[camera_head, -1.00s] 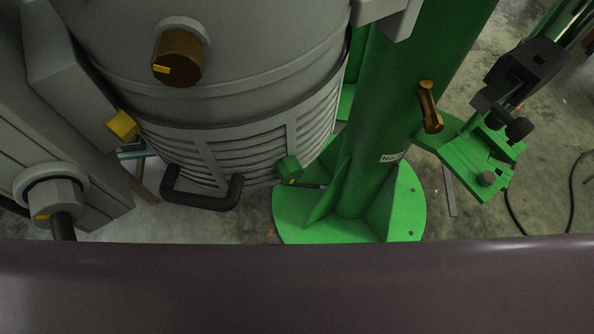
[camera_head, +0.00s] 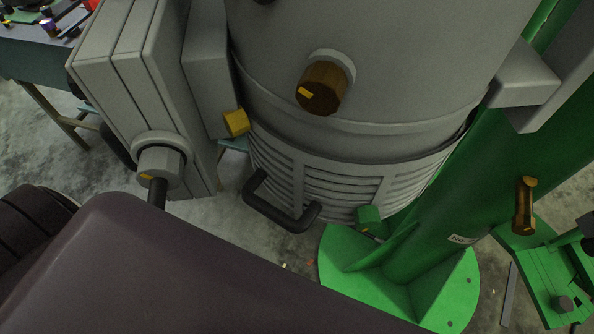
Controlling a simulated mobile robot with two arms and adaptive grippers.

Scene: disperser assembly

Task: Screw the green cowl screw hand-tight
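The green cowl screw (camera_head: 368,217) is a small green block-like head with a yellow mark. It sits low on the louvred lower section of the grey cylindrical motor housing (camera_head: 370,70), just above the green base plate. How far it is screwed in cannot be told. A black U-shaped handle (camera_head: 284,210) is to its left on the same section. A yellow screw head (camera_head: 236,122) and a large brown knob (camera_head: 322,88) with a yellow mark are higher on the housing. Neither gripper is in view, and nothing touches the green screw.
A grey box (camera_head: 140,80) with a hex fitting (camera_head: 160,165) stands left of the housing. A green column with a round flanged base (camera_head: 455,290) is at right, with a brown handle (camera_head: 524,205) and a green bracket (camera_head: 545,275). A dark smooth mass of mine fills the bottom left.

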